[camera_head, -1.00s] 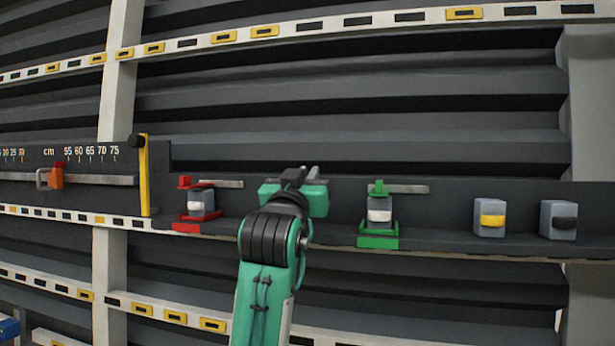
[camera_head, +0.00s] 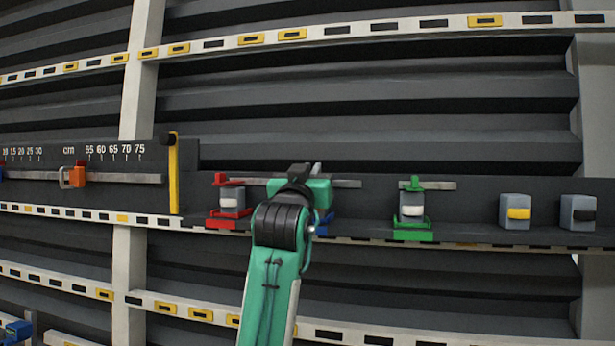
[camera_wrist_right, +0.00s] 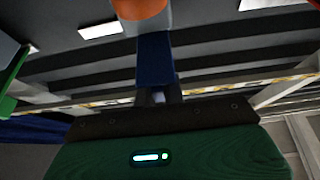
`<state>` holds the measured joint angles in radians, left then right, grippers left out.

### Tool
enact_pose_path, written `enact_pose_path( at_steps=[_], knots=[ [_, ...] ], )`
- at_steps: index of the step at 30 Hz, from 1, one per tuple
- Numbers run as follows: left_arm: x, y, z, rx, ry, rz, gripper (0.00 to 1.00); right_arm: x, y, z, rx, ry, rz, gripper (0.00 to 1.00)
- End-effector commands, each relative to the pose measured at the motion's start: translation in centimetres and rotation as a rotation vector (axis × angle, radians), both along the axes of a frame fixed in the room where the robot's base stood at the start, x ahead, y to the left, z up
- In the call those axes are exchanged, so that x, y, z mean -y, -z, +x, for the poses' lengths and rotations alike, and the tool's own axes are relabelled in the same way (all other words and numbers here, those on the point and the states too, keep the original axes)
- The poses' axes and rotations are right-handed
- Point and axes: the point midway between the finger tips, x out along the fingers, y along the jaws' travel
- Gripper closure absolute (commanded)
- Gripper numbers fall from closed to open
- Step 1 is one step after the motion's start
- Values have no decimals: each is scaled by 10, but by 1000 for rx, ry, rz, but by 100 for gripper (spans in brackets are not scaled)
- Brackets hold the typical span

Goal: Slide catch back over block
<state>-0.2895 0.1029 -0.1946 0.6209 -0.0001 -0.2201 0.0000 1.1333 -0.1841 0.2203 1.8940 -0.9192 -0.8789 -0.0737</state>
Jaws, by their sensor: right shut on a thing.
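My right gripper (camera_head: 306,176) is in front of the dark shelf, between the red and green holders, and hides most of what it works on. In the wrist view its dark jaws (camera_wrist_right: 157,97) are shut on a blue piece, which I take to be the blue catch (camera_wrist_right: 155,58). An orange rounded part, likely of the block (camera_wrist_right: 140,9), shows just beyond the blue piece; whether they touch or overlap is unclear. Part of a blue base (camera_head: 324,224) shows right of the gripper. A bare slide rail (camera_head: 346,184) extends to its right. My left gripper is out of view.
A red catch (camera_head: 221,180) and its holder are on the left, a green catch (camera_head: 413,184) and its holder on the right, each with a grey block. Two loose grey blocks, yellow-banded (camera_head: 515,211) and black-banded (camera_head: 578,213), stand farther right. A yellow upright (camera_head: 174,175) is at left.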

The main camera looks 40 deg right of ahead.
Motion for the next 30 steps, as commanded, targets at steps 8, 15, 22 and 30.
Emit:
enact_pose_path(
  at_steps=[8,15,22,30],
  knots=[
    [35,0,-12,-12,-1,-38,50,-1,1,3,-7,-5,2,80],
    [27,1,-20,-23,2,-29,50,-1,1,3,-6,-5,1,67],
    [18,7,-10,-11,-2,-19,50,-7,6,-2,-4,-6,1,67],
    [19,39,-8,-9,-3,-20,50,-39,28,-28,-1,-8,2,67]
  ],
)
